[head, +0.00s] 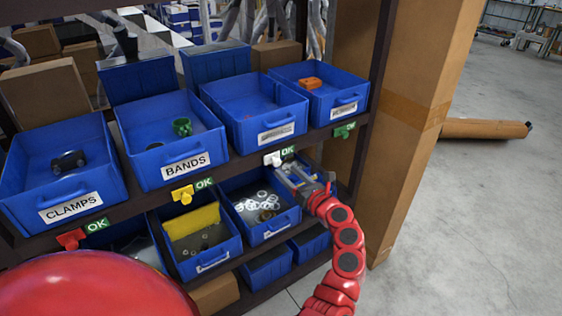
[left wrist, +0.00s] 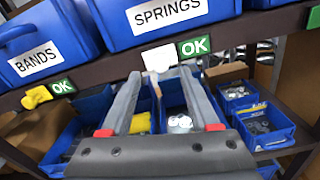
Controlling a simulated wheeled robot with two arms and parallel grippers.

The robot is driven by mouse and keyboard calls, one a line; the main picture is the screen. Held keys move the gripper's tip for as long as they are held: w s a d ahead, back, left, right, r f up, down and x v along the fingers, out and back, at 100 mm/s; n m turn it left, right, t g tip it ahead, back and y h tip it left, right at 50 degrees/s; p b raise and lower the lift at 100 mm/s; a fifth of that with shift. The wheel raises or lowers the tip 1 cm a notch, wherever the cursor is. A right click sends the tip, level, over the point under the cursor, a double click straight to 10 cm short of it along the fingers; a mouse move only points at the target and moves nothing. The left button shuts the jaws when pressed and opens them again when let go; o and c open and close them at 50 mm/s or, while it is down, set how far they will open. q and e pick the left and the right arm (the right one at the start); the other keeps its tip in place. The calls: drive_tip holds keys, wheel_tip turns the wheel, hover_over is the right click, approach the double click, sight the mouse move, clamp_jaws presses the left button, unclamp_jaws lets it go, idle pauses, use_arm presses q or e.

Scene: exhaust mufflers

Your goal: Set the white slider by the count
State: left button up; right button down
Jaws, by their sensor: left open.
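The white slider (head: 272,158) sits on the dark shelf edge below the third upper blue bin (head: 290,122), just left of a green OK sign (head: 288,152). In the left wrist view the white slider (left wrist: 158,58) is below the bin labelled SPRINGS (left wrist: 170,14). A little orange shows inside that bin in the head view; its count cannot be told. My left gripper (head: 291,174) is open just below and right of the slider. In the left wrist view its fingers (left wrist: 160,76) reach toward the slider with nothing gripped between them; contact cannot be told. My right gripper is out of view.
Red (head: 71,239), yellow (head: 183,194) and green (head: 344,131) sliders sit along the same shelf edge. A tall cardboard box (head: 415,110) stands right of the rack.

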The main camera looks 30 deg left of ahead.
sight(278, 164)
use_arm(q)
drive_tip(key=p+x, duration=0.1)
drive_tip(key=x, duration=0.4)
drive_tip(key=shift+c, duration=0.2)
clamp_jaws()
idle(1.2)
